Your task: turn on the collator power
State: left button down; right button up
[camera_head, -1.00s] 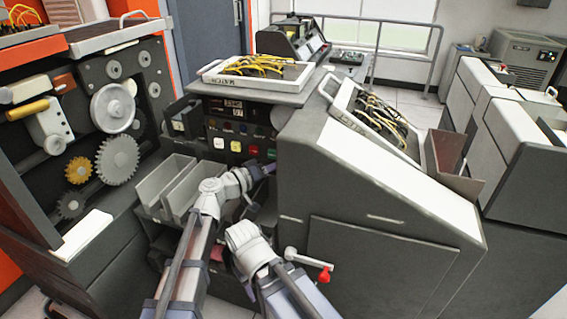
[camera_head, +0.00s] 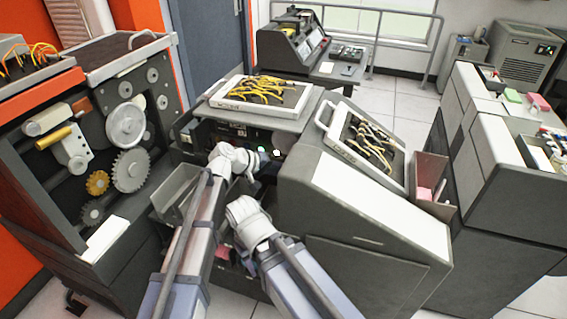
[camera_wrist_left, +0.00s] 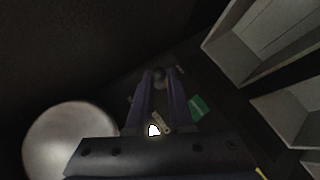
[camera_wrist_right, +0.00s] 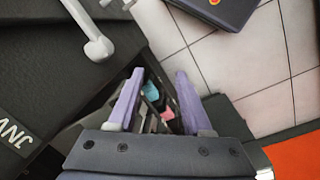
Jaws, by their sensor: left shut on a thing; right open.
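The grey machine (camera_head: 375,220) in front of me has a dark control panel (camera_head: 240,132) with white and green bright spots on it, partly behind my left wrist. My left gripper (camera_wrist_left: 163,73) is at this panel, shut on a small dark round knob (camera_wrist_left: 159,77) between its fingertips. A green button (camera_wrist_left: 203,108) and a small lit white spot (camera_wrist_left: 154,130) show close by in the left wrist view. In the head view my left fingers are mostly hidden. My right gripper (camera_wrist_right: 158,75) is open and empty, pointing down past the machine toward the floor.
A gear unit (camera_head: 125,150) stands at left.

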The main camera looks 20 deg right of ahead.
pick_arm(q)
jog(key=shift+w+d+r+n+g+y+p, duration=0.1)
jog(key=shift+w+r+n+g+y+p, duration=0.1)
jog(key=shift+g+y+p, duration=0.35)
jog(key=shift+w+d+r+n+g+y+p, duration=0.1)
jog(key=shift+r+n+g+y+p, duration=0.15)
jog(key=shift+p, duration=0.45)
jog(key=shift+s+f, duration=0.1)
jog(key=c, duration=0.8)
grip_release()
jog(key=shift+c, duration=0.2)
jog(key=shift+a, duration=0.1)
jog(key=p+v, duration=0.5)
jog(key=v, duration=0.2)
jog(key=shift+a+r, duration=0.25)
